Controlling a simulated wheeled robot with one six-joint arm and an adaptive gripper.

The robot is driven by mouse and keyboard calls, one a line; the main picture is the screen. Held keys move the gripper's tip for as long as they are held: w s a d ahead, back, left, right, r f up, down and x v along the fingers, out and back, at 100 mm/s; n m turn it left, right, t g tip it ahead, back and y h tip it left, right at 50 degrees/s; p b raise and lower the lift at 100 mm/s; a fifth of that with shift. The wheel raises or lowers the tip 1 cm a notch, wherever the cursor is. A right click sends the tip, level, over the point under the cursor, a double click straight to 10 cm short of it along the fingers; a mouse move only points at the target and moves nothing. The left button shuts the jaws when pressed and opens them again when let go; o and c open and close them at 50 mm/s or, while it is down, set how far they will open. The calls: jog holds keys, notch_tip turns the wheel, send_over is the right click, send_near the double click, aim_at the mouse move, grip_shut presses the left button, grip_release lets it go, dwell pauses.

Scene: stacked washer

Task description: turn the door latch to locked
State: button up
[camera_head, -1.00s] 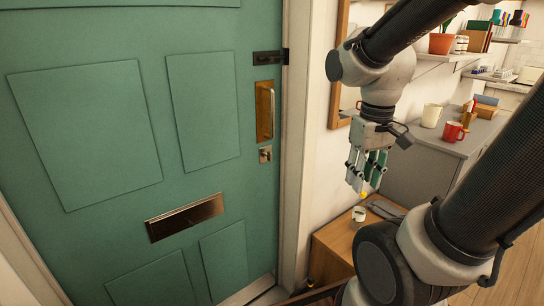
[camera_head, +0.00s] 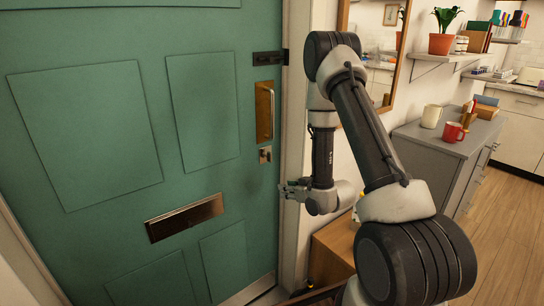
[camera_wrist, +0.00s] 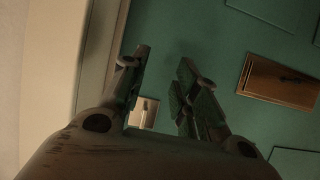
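The door latch (camera_head: 265,154) is a small brass plate with a turn piece near the right edge of the green door (camera_head: 110,110), below the long brass handle plate (camera_head: 264,110). My gripper (camera_head: 288,190) is just below and right of the latch in the head view, in front of the door edge and apart from the latch. In the wrist view my gripper (camera_wrist: 166,58) has its fingers spread with nothing held. A small bright brass plate (camera_wrist: 143,112), seemingly the latch, shows between the fingers, partly hidden. I cannot tell which way the latch is turned.
A dark bolt (camera_head: 269,58) sits above the handle. A brass letter slot (camera_head: 185,217) is lower on the door and also in the wrist view (camera_wrist: 279,82). The door frame (camera_head: 295,120) is close to my gripper. A grey cabinet (camera_head: 445,150) with mugs stands right.

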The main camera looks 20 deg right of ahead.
aim_at(271, 154)
notch_tip(271, 154, up, 9)
jog(key=w+t+y, duration=0.1)
jog(key=w+t, duration=0.1)
jog(key=t, duration=0.2)
jog(key=r+x, duration=0.1)
jog(key=x, duration=0.7)
jog(key=shift+a+r+t+y, duration=0.25)
jog(key=shift+a+t+y, duration=0.05)
jog(key=shift+a, duration=0.1)
jog(key=shift+w, duration=0.1)
grip_shut()
